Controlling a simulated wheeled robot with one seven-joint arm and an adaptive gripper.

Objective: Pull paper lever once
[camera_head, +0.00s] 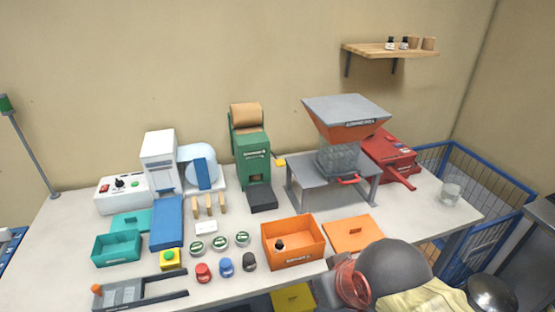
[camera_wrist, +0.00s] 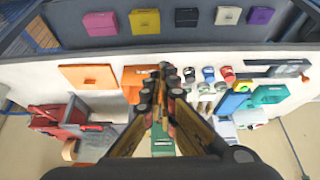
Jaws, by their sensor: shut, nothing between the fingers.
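The green paper dispenser (camera_head: 252,157) stands at the back middle of the table, with a brown paper roll (camera_head: 246,115) on top. Its small yellow lever (camera_head: 280,162) sticks out on the right side, beside the grey stand. In the wrist view, part of the green dispenser (camera_wrist: 162,146) shows between my fingers, but I cannot make out the lever there. My gripper (camera_wrist: 160,72) is shut and empty, above the table and apart from the lever. In the head view my arm is at the lower right and the fingertips cannot be made out.
A grey stand (camera_head: 331,169) with an orange-rimmed hopper (camera_head: 346,125) stands right of the dispenser. A red machine (camera_head: 389,157) and a glass (camera_head: 451,191) are farther right. An orange bin (camera_head: 292,244) and orange lid (camera_head: 354,234) lie in front. A blue panel (camera_head: 168,222) is left.

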